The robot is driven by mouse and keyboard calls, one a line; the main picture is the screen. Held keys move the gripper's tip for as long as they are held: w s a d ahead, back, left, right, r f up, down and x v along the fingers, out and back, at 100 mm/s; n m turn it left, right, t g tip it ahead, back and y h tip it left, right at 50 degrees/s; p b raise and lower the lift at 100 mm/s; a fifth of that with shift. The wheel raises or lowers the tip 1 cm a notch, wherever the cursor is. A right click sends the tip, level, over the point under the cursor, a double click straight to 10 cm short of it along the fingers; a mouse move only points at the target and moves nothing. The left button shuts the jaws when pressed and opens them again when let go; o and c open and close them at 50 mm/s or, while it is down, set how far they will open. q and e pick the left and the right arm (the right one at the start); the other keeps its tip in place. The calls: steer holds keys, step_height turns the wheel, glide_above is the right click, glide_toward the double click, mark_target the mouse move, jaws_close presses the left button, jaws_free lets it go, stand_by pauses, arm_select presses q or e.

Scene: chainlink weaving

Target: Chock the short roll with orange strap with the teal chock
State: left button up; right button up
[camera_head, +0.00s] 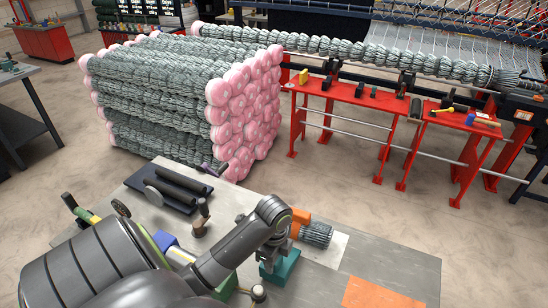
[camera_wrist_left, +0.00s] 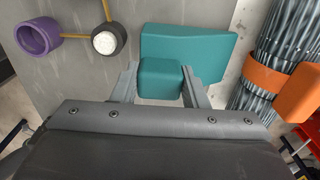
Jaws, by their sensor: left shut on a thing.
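The short roll (camera_head: 317,234) is a bundle of grey wire lying on a pale patch of the table, with an orange strap (camera_head: 299,222) round it. In the left wrist view the roll (camera_wrist_left: 283,40) is at the right. The teal chock (camera_head: 284,268) is just in front of the roll, and it fills the middle of the left wrist view (camera_wrist_left: 195,42). My left gripper (camera_wrist_left: 160,82) is shut on the chock's raised teal block. A narrow grey gap shows between chock and roll; I cannot tell whether the chock rests on the table. My right gripper is not in view.
A purple ring (camera_wrist_left: 38,36) and a white-tipped knob (camera_wrist_left: 105,41) lie left of the chock.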

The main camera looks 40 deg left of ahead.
arm_select(q)
steer(key=shift+f, duration=0.5)
stand_by(0.8)
steer(key=shift+w+a, duration=0.3)
steer(key=shift+w, duration=0.65)
steer(key=shift+w+a, duration=0.3)
steer(key=shift+w, duration=0.65)
stand_by(0.3)
steer(key=o, duration=1.3)
steer(key=shift+r, duration=0.1)
